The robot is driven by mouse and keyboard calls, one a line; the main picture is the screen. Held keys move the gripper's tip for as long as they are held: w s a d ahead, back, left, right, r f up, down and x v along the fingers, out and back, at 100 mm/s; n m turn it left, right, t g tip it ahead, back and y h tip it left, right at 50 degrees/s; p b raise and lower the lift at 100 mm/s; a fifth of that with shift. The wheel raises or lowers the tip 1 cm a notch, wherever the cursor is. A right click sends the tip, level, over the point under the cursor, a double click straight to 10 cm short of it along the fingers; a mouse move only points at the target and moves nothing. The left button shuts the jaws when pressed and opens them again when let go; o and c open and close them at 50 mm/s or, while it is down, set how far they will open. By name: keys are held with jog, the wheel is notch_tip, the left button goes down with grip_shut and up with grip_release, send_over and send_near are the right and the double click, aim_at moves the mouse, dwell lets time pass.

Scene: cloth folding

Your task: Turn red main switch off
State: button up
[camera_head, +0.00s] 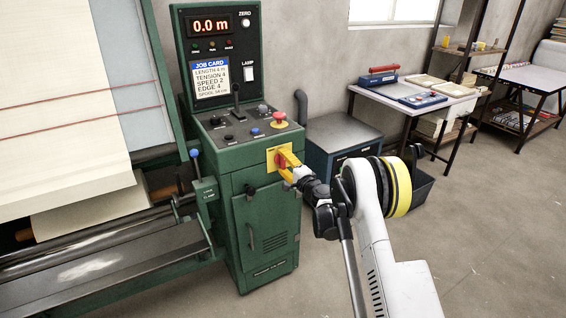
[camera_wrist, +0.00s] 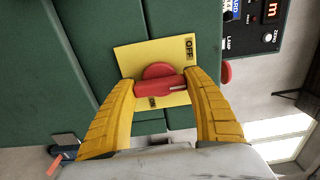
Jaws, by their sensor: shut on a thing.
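The red main switch (camera_wrist: 160,82) is a round red knob with a bar handle on a yellow plate (camera_wrist: 130,58) marked OFF and, partly hidden, another label at the opposite edge. The plate sits on the front of the green machine cabinet; the yellow plate also shows in the head view (camera_head: 271,161), where the knob is mostly hidden by the fingers. My gripper (camera_wrist: 160,86) has its two yellow fingers on either end of the red bar handle, shut on it. In the wrist view the bar lies roughly crosswise between the fingertips. My gripper also shows in the head view (camera_head: 284,160).
The green cabinet (camera_head: 265,220) carries a control panel with a black lever (camera_head: 236,98) and a red mushroom button (camera_head: 279,118) above the switch. A roller machine stands at left. A dark box (camera_head: 340,130) and a table (camera_head: 430,105) stand behind. The floor at right is clear.

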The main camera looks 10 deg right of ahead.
jog(key=o, duration=1.2)
jog(key=shift+s, duration=0.1)
jog(key=v, duration=1.2)
